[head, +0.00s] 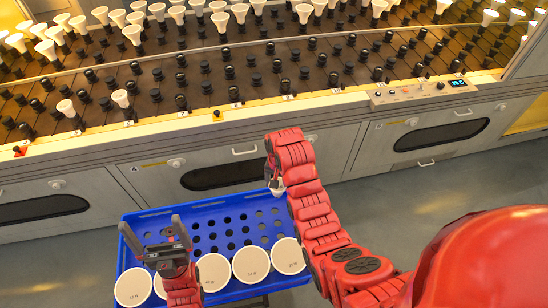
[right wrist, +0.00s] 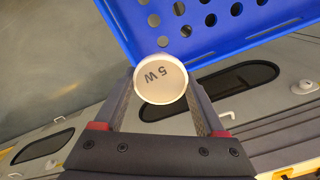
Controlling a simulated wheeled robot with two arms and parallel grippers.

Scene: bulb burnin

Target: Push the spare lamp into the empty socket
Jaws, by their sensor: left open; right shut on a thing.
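In the head view the held lamp (head: 277,191) shows small and pale under my right wrist, over the blue crate's far right part. My left gripper (head: 152,228) is open and empty above the crate's left part. The rack (head: 240,95) has many dark empty sockets in its front and middle rows. Which socket is the task's one, I cannot tell.
The blue crate (head: 205,210) holds several lamps (head: 250,265) in its near row, face up; its far part shows empty holes. More lamps (head: 130,33) stand in the rack's back rows, two near its front left. A control box (head: 424,90) sits on the rack's front edge, right.

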